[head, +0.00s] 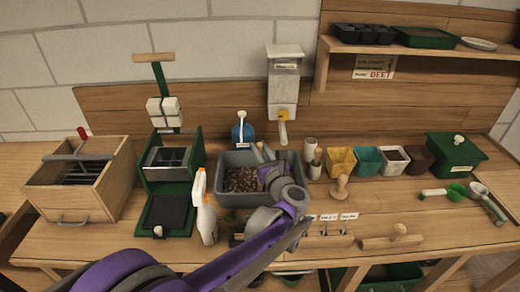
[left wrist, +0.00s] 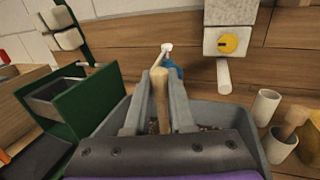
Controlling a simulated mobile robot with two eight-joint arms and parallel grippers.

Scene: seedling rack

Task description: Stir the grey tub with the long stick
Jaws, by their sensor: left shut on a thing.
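The grey tub (head: 232,200) stands mid-bench and holds dark brown, crumbly soil. My left gripper (head: 264,153) is over the right part of the tub, and my purple arm covers its front right corner. In the left wrist view the two grey fingers (left wrist: 158,110) are shut on the long stick (left wrist: 159,84), a pale wooden rod standing up between them. Its lower end is hidden by the gripper, so I cannot tell how deep it reaches into the soil. My right gripper is not in view.
A white spray bottle (head: 206,214) stands at the tub's front left, beside a green press (head: 186,190). A blue bottle (head: 242,133) and a wall dispenser (head: 284,85) are behind. Pale cylinders (head: 311,148) and several coloured pots (head: 341,160) stand to the right.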

